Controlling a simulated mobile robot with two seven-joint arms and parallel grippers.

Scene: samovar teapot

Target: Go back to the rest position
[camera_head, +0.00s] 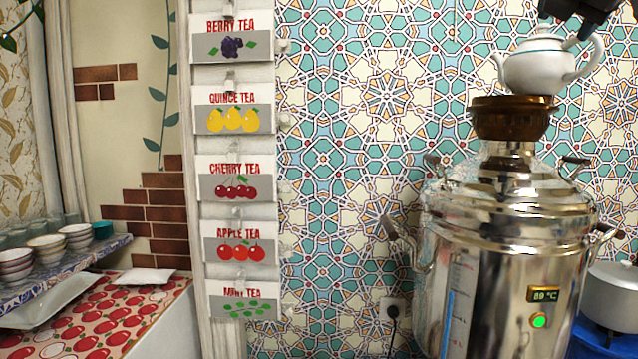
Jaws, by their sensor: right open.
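My right gripper (577,30) shows as dark parts at the top right edge, mostly cut off by the frame. It is open, above and at the right shoulder of the white teapot (540,68); I cannot tell whether it touches the pot. The teapot stands upright on the brown crown (512,118) of the samovar. The large shiny samovar (500,260) fills the lower right, with a lit green button and a display. My left gripper is not in view.
A pot (612,290) stands right of the samovar. Tea signs, such as the cherry tea sign (236,181), hang on a post. Stacked bowls (48,248) stand on a shelf at the left, above a tray (50,300).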

